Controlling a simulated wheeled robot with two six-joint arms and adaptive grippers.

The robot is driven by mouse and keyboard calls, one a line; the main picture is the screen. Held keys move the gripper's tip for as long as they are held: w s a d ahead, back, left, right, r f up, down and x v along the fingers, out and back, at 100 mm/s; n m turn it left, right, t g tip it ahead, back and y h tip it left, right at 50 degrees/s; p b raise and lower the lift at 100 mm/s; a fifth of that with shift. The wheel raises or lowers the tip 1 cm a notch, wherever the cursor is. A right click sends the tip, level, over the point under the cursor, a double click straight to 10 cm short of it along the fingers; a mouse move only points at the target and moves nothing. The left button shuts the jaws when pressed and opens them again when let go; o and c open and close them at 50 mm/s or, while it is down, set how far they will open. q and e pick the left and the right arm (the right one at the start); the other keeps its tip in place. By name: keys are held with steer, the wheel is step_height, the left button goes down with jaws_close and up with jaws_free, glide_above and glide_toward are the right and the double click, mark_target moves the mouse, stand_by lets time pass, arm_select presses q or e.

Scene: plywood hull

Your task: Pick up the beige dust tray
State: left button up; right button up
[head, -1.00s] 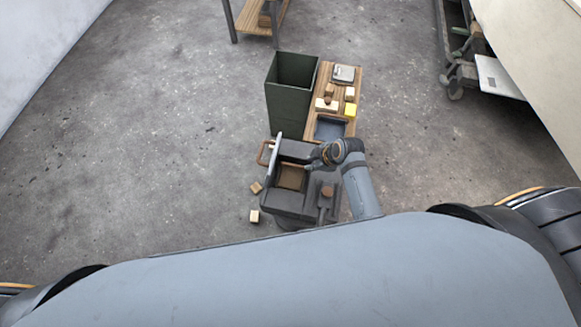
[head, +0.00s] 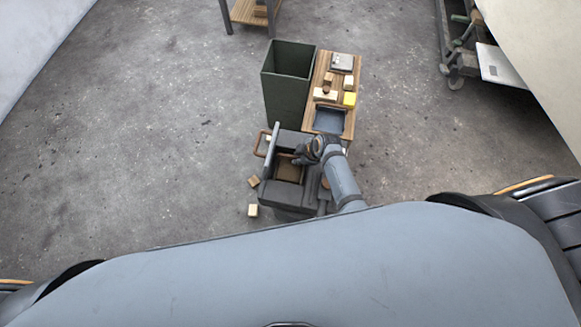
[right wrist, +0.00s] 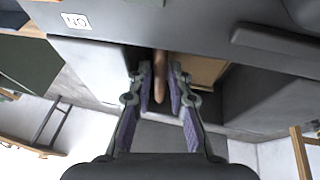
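The beige dust tray (head: 288,172) sits in the opening of a dark grey machine (head: 285,196) in the head view; my right gripper (head: 303,160) is at its right edge and partly hides it. In the right wrist view, a beige panel (right wrist: 203,69), apparently the tray, shows inside the dark housing. A brown, handle-like piece (right wrist: 159,78) stands between the fingers of my right gripper (right wrist: 161,76). The fingers are apart, one on each side of it, with narrow gaps showing. My left gripper is not in view.
A green bin (head: 288,90) stands behind the machine. Beside it, a wooden bench (head: 315,92) holds a blue-grey tray (head: 329,121), blocks, a yellow piece (head: 349,99) and a grey device (head: 342,62). Wooden blocks (head: 252,210) lie on the floor at the left, which is otherwise clear.

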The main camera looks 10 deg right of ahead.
steer(key=shift+f, duration=0.1)
steer(key=shift+c, duration=0.2)
jaws_close()
steer(key=shift+d+r, duration=0.15)
steer(key=shift+r, duration=0.3)
step_height(320, 180, up, 10)
steer(key=p, duration=0.3)
steer(key=s+d, duration=0.3)
steer(key=d, duration=0.6)
steer(key=s+d, duration=0.4)
steer(key=d, duration=0.5)
steer(key=shift+s+r, duration=0.3)
steer(key=shift+s+d, duration=0.1)
